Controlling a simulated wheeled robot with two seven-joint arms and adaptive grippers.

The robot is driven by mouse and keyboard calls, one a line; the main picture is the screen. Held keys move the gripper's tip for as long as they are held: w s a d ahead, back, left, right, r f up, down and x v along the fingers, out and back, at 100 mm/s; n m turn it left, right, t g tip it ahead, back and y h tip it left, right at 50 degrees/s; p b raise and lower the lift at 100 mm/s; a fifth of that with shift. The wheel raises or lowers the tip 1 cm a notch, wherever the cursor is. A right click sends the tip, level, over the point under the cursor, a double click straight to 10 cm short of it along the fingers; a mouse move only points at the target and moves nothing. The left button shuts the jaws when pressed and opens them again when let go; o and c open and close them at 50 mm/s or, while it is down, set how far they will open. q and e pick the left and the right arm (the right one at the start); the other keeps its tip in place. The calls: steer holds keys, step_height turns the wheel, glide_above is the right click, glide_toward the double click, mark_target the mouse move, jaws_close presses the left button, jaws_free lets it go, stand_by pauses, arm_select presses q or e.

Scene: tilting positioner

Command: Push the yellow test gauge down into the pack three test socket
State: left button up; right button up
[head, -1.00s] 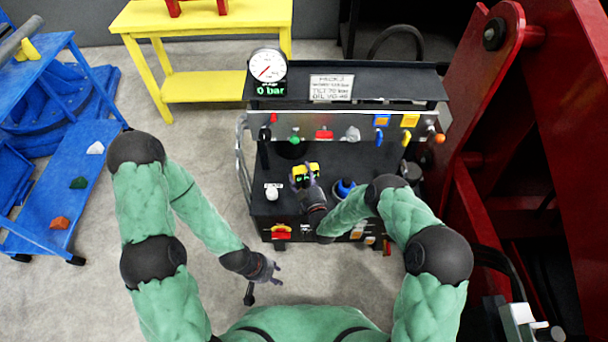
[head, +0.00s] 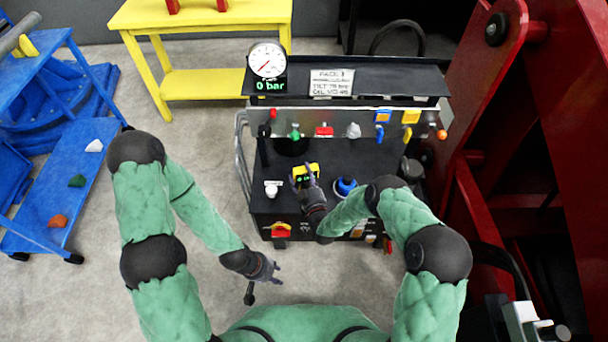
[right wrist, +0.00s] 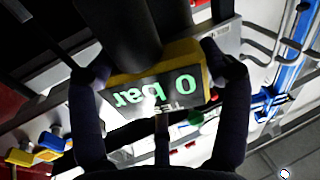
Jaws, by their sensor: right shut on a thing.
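The yellow test gauge (head: 312,169) is over the deck of the black pack (head: 275,205), which bears the sign reading PACK 3 (head: 332,82). My right gripper (head: 306,182) is shut on the gauge. In the right wrist view the gauge (right wrist: 155,90) sits between the two fingers, its display reading "0 bar" upside down. A dark cylinder meets the gauge's far side there. The test socket is hidden, and I cannot tell whether the gauge touches it. My left gripper (head: 272,268) is empty, low in front of the pack, its fingers apart.
A dial gauge (head: 267,60) reading 0 bar stands at the pack's upper left. Coloured knobs and levers line its panel. A white knob (head: 271,190) and a blue cap (head: 345,186) flank my right gripper. Red machinery (head: 560,140) stands close on the right.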

steer(key=shift+f+b, duration=0.3)
steer(key=shift+f, duration=0.5)
steer(key=o, duration=1.6)
steer(key=v, duration=1.2)
steer(key=shift+f, duration=0.1)
steer(key=shift+w, duration=0.1)
